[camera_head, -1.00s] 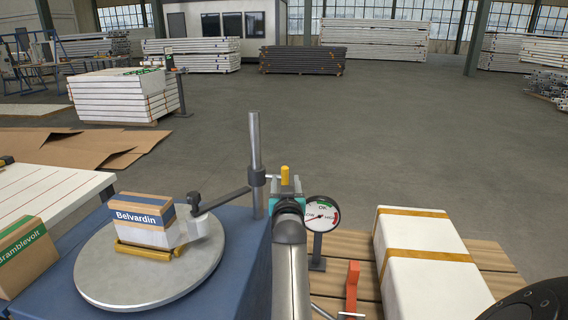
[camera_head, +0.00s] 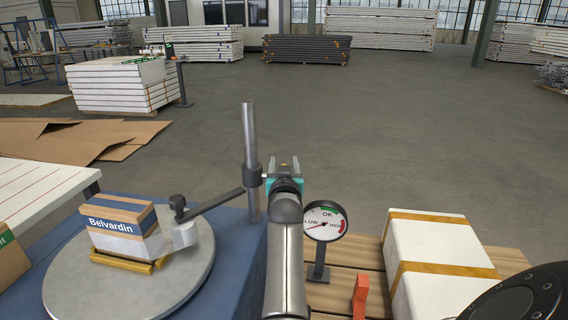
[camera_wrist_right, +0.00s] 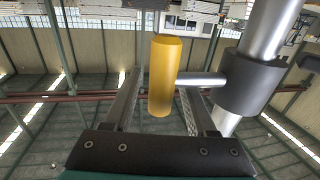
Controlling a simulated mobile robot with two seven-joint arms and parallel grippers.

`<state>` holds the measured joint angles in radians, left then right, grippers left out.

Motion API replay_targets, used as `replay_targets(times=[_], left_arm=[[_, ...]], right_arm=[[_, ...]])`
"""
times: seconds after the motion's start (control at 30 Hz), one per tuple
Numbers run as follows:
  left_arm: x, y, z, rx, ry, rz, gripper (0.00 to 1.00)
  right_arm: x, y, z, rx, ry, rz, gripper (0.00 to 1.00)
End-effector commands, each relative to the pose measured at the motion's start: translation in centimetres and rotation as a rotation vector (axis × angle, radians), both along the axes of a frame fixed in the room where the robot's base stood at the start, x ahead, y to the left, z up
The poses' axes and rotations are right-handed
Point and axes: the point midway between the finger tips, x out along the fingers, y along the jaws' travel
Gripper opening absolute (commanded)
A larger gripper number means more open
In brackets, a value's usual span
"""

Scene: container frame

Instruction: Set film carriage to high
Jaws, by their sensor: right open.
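The film carriage is a dark collar (camera_head: 252,177) partway up a steel mast (camera_head: 250,135). A short rod joins the collar to a yellow handle (camera_wrist_right: 165,75), seen close in the right wrist view. My right gripper (camera_head: 284,168) is open, with one finger on each side of the handle. I cannot tell whether either finger touches it. My left gripper is not in view.
A Belvardin box (camera_head: 122,225) stands on a round grey turntable (camera_head: 75,285) at the left. A white strapped block (camera_head: 425,240) lies on a wooden pallet at the right. A red-orange lever (camera_head: 360,296) stands in front.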

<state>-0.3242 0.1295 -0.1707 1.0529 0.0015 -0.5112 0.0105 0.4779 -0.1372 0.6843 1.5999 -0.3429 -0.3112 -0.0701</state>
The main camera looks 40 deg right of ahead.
Motion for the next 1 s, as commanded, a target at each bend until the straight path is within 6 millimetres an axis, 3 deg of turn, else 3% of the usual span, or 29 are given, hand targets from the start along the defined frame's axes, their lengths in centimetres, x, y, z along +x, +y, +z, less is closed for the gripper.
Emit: replay_targets(times=[0.13, 0.63, 1.0], left_arm=[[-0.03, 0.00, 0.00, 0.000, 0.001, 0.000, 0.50], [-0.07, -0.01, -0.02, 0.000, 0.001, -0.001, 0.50], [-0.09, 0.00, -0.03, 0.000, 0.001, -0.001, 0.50]], right_arm=[[0.01, 0.01, 0.03, 0.001, -0.001, 0.000, 0.56], [0.00, 0.00, 0.02, 0.000, 0.000, 0.000, 0.00], [0.01, -0.01, 0.02, -0.001, -0.001, 0.000, 0.00]])
